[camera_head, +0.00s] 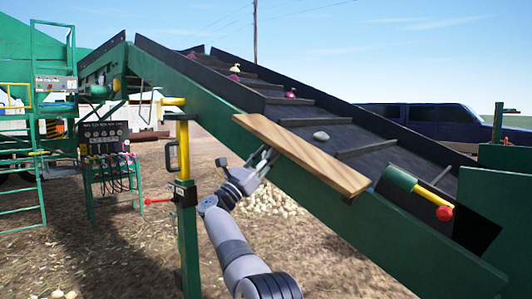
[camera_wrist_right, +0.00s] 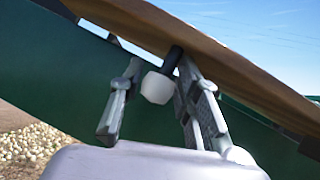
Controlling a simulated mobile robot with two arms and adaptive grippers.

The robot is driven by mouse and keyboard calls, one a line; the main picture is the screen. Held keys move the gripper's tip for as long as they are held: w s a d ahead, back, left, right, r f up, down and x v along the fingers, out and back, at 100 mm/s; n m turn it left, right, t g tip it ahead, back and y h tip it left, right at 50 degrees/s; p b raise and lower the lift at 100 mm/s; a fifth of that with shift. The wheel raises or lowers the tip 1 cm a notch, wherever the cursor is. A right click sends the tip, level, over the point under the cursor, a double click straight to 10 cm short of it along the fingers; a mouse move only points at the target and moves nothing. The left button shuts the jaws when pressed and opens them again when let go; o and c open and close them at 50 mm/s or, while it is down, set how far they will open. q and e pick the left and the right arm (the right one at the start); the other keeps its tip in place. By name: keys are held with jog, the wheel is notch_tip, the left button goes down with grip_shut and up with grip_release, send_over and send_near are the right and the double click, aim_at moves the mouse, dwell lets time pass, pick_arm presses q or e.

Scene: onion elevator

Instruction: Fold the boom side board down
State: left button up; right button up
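The wooden side board (camera_head: 305,153) runs along the near top edge of the sloping green boom (camera_head: 330,208), with its broad face showing. In the right wrist view the board's brown underside (camera_wrist_right: 215,50) crosses the top. A white knob (camera_wrist_right: 158,88) on a black stem is below it. My right gripper (camera_head: 264,157) is just under the board's left part. In the wrist view its fingers (camera_wrist_right: 157,100) are apart, one each side of the knob, with a gap at the left finger; whether the right finger touches is unclear. My left gripper is out of view.
The boom's dark belt (camera_head: 345,138) carries several onions. A green cylinder with a red end (camera_head: 415,190) sits right of the board. A green post with a yellow top (camera_head: 183,160) and a red-knobbed lever (camera_head: 160,200) stand left of my arm. Onions (camera_head: 268,200) lie heaped behind it.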

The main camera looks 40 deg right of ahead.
jog(key=shift+o, duration=1.3)
jog(key=shift+w+d+r, duration=0.15)
jog(key=shift+s+r, duration=0.25)
jog(key=v, duration=1.2)
jog(key=shift+f, duration=0.15)
jog(key=shift+w, duration=0.1)
jog(key=shift+c, duration=0.4)
